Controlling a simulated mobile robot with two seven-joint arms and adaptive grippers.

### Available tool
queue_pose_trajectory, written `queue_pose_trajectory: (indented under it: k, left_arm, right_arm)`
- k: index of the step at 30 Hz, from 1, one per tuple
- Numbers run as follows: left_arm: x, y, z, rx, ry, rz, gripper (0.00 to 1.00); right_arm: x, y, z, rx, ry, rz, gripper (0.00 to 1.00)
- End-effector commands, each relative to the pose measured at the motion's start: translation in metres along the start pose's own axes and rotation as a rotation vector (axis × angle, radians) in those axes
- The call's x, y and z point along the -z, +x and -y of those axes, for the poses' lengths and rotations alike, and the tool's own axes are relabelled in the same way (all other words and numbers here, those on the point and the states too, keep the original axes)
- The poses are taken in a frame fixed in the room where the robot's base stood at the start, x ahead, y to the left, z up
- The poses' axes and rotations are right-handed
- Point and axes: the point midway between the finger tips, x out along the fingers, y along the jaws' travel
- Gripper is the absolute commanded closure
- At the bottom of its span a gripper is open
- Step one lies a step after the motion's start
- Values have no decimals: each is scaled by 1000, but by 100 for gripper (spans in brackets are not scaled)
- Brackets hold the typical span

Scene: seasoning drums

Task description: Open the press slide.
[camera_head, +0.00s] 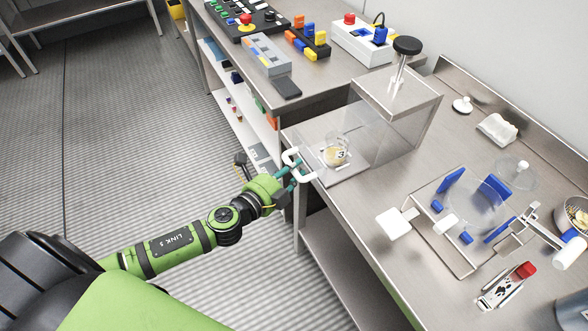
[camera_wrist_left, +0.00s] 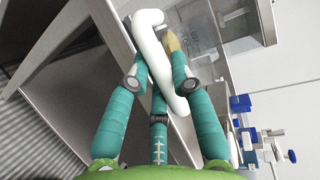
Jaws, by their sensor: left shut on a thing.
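A white handle (camera_head: 298,163) is at the slide's front end. My left gripper (camera_head: 291,177) is shut on this handle; the left wrist view shows the teal fingers around the white handle (camera_wrist_left: 160,62). My right gripper is not in view.
Blue blocks in a clear fixture (camera_head: 450,265), a white lever and a red-ended tool (camera_head: 525,269) stand on the counter to the right. A button panel (camera_head: 248,20) and coloured blocks (camera_head: 305,38) are at the back left. The floor left of the counter is clear.

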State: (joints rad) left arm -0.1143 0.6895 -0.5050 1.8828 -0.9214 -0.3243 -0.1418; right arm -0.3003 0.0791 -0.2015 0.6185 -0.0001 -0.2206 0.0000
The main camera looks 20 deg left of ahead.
Motion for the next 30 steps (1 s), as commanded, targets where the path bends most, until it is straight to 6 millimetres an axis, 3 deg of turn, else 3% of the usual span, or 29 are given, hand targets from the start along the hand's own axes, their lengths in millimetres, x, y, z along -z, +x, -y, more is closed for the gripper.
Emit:
queue_pose_trajectory:
  k: [2, 3, 4, 17, 30]
  left_arm:
    - [-1, 0, 0, 0, 3, 4, 100]
    - [-1, 0, 0, 0, 3, 3, 61]
    - [-1, 0, 0, 0, 3, 3, 51]
    - [0, -5, -1, -1, 1, 1, 51]
    - [1, -72, -2, -3, -2, 2, 51]
  right_arm:
    - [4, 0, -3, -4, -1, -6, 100]
    - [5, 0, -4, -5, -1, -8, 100]
    - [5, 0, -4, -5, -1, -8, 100]
    - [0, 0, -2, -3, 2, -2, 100]
    - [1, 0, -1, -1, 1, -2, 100]
